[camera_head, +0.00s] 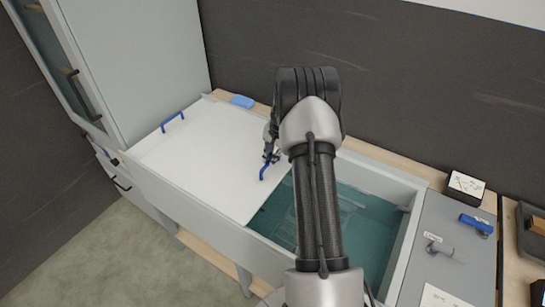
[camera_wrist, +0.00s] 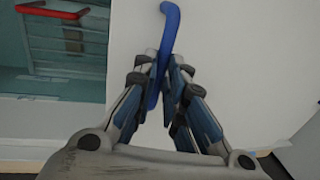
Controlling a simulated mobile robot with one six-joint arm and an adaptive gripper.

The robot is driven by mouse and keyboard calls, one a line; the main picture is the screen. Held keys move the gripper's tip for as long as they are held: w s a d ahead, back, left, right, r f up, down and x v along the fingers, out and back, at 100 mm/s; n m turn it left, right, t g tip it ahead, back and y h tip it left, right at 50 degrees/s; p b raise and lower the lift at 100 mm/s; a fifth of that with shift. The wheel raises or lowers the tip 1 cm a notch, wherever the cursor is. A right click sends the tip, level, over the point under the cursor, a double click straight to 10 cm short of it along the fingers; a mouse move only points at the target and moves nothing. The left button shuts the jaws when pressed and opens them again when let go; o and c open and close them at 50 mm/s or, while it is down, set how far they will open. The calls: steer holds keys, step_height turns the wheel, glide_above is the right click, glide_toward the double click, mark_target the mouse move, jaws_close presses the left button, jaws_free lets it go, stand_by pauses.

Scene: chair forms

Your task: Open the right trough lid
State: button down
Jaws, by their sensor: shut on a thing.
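The white lid panel (camera_head: 200,165) covers the left part of the trough (camera_head: 398,245). The right part of the trough is uncovered, showing teal liquid inside. My gripper (camera_head: 271,157) is at the lid's right side, shut on a blue handle (camera_head: 264,173). In the wrist view, the fingers of my gripper (camera_wrist: 162,75) close around the blue handle (camera_wrist: 170,30), which stands out from the white lid surface. A second blue handle (camera_head: 172,122) is at the lid's left end. My arm hides part of the opening and the back rim.
A red-handled wire rack (camera_wrist: 65,15) sits in the open trough. A grey panel (camera_head: 440,235) with a tap and a blue item (camera_head: 476,224) lies to the right. A tall grey cabinet (camera_head: 140,60) stands at the left. A blue sponge-like block (camera_head: 242,101) lies on the back ledge.

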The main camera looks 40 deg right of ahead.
steer(key=c, duration=1.7)
jaws_free()
steer(key=shift+o, duration=0.2)
step_height(320, 180, up, 12)
steer(key=s, duration=0.2)
steer(key=shift+d, duration=0.35)
steer(key=shift+s+f, duration=0.1)
